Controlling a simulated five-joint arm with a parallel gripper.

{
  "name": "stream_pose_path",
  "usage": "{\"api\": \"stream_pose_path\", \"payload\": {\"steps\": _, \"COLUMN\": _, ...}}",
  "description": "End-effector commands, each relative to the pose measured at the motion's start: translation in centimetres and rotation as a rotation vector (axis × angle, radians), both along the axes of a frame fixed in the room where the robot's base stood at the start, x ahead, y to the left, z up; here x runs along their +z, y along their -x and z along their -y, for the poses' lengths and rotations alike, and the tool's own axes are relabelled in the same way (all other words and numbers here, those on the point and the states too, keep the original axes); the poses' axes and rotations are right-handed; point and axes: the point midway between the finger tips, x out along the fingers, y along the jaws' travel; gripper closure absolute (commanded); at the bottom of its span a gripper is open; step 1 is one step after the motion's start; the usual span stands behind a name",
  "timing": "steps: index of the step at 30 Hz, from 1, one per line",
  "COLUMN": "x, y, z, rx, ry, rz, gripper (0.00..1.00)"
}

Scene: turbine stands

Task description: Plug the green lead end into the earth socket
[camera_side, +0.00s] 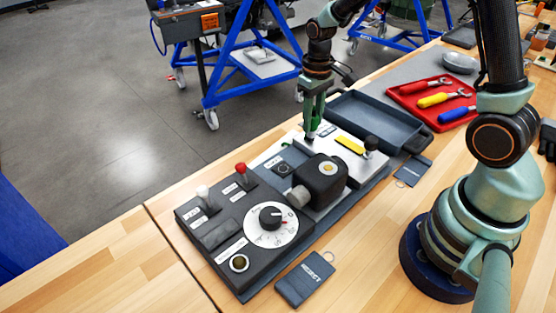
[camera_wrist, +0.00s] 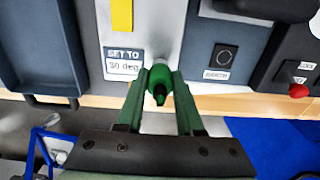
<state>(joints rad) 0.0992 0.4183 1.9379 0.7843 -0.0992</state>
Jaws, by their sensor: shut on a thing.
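My gripper (camera_wrist: 160,76) is shut on the green lead end (camera_wrist: 158,87), which sits between its green fingers with a dark tip showing. In the side view my gripper (camera_side: 312,108) is over the far edge of the pale metal plate, by the label. The earth socket (camera_wrist: 224,57) is a dark square with a ring, above an EARTH label, to the right of the lead end in the wrist view. In the side view the earth socket (camera_side: 284,169) lies to the left and nearer than my gripper. The lead end is apart from the socket.
A black block with a grey knob (camera_side: 322,180) stands near the socket. A panel with a dial (camera_side: 271,224), a red-topped lever (camera_side: 241,169) and a white-topped lever (camera_side: 203,192) lies left. An empty dark tray (camera_side: 376,122) and a red tool tray (camera_side: 408,92) are behind right.

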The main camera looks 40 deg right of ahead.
Motion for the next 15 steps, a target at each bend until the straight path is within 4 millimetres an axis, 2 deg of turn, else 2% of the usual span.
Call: {"api": "stream_pose_path", "payload": {"steps": 15, "x": 2.1, "y": -0.1, "z": 0.0, "rx": 0.000, "ry": 0.000, "rz": 0.002, "gripper": 1.00}}
